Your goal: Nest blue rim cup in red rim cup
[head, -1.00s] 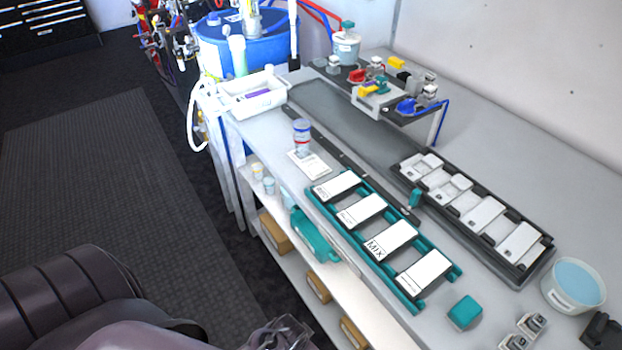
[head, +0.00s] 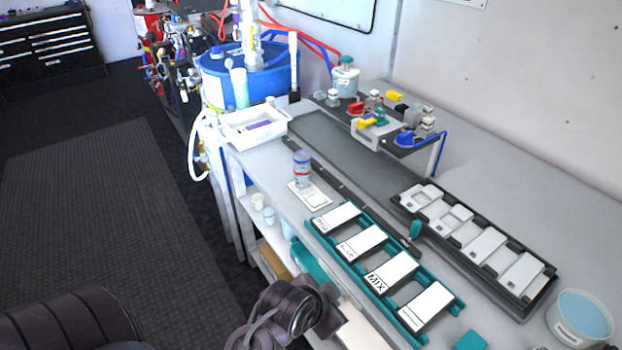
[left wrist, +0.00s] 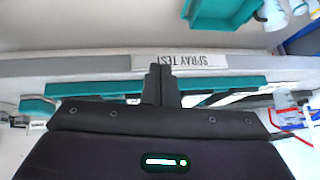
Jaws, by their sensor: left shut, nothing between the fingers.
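A small pale upright stack stands on a white pad near the bench's front edge in the head view. Its upper part, the blue rim cup (head: 302,158), shows a blue band. The red rim cup (head: 302,178) shows a red band lower down. They are in line, one above the other; how deep one sits in the other is too small to tell. My left gripper's fingers (left wrist: 161,84) are shut and empty in the left wrist view, in front of the bench edge. In the head view my left arm is low at the centre, clear of the cups. My right gripper is out of view.
A teal rack (head: 425,278) with white labelled plates lies right of the cups. A white tray (head: 240,136) is behind them. Small cups (head: 268,215) and a teal bin (head: 312,262) are on the shelf below. A white tub (head: 580,318) stands at the right.

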